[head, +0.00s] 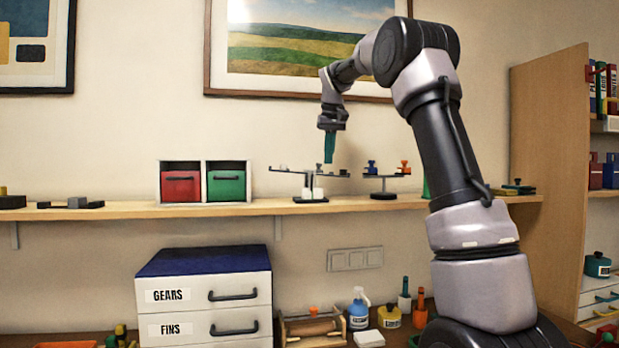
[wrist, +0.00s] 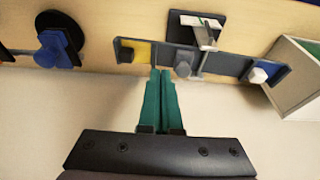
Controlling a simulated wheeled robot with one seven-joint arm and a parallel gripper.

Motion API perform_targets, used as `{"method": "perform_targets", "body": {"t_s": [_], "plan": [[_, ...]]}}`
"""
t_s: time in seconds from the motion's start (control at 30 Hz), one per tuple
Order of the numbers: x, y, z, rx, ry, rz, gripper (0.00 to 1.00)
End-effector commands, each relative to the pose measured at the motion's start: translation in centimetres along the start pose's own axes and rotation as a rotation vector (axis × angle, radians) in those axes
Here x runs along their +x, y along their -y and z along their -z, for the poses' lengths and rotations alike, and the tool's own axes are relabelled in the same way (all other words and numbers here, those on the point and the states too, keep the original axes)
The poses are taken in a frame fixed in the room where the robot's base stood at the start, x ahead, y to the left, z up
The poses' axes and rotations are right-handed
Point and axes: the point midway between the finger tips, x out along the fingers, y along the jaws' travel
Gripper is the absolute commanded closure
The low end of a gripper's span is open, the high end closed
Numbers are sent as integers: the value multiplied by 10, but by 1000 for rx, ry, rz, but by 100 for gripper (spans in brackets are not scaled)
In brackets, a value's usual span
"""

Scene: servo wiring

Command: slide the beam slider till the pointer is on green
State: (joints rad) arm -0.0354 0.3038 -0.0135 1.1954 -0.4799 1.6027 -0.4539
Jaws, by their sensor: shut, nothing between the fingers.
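The grey beam (wrist: 218,63) lies across its stand in the wrist view, with a yellow patch at its left end and a white block (wrist: 260,73) near its right end. A grey knob (wrist: 183,66), likely the slider, sits on the beam near its middle. The beam stand (head: 310,198) is on the shelf in the head view, with white upright parts under the beam. A small green mark shows by the stand in the wrist view; the pointer's place on it is too small to tell. My gripper (wrist: 161,74), green-fingered, is shut and empty, its tips close beside the beam, left of the knob. It also shows above the beam in the head view (head: 329,161).
A second balance (head: 384,194) with blue and orange weights stands right of the beam on the shelf (head: 250,209). A white cabinet (head: 204,166) with red and green drawers stands left. Below are a labelled drawer unit (head: 204,293) and several bottles.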

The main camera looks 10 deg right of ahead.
Motion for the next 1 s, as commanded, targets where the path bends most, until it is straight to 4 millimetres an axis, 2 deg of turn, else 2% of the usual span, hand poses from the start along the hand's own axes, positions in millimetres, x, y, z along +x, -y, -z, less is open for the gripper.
{"method": "perform_targets", "body": {"t_s": [1.0], "plan": [[25, 0, -8, 0, 0, 0, 100]]}}
